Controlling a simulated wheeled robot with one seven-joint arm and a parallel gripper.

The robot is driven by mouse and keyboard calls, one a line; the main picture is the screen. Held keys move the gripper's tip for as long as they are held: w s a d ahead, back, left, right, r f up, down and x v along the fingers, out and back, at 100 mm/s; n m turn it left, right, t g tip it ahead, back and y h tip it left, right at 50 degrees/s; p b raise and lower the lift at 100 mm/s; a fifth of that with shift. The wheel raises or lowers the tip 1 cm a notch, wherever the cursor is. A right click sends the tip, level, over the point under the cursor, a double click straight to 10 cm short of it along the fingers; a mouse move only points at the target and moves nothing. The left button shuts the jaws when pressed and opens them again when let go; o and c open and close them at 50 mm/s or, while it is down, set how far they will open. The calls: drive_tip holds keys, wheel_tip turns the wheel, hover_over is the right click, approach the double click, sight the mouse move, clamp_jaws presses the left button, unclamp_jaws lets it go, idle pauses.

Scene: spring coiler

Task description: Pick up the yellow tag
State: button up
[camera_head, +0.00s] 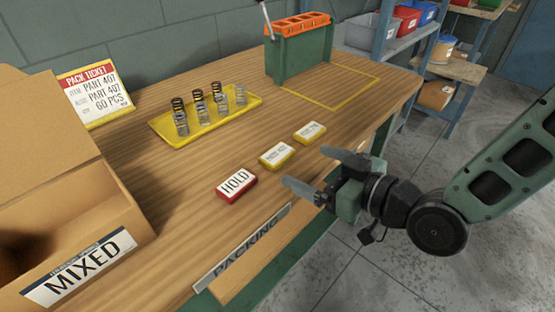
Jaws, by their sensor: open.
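Two small yellow tags with white printed faces lie flat on the wooden bench. The nearer yellow tag (277,155) is in the middle of the row, and the farther yellow tag (310,132) is up and to its right. Their print is too small to read surely. A red tag (236,185) marked HOLD lies at the near left end of the row. My gripper (312,170) is open and empty, with its two fingers spread toward the bench, right of and nearer than the tags. It appears apart from all of them.
A yellow tray (207,115) holds several springs. An open cardboard box (86,262) marked MIXED fills the left. A pack ticket (88,94) stands behind it. A green holder (301,52) with an orange top stands at the back. A PACKING plate (240,247) marks the front edge.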

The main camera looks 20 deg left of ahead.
sight(278, 154)
drive_tip(key=x, duration=0.7)
drive_tip(key=shift+a+f, duration=0.1)
drive_tip(key=shift+a, duration=0.25)
drive_tip(key=shift+s, duration=0.1)
drive_tip(key=c, duration=1.1)
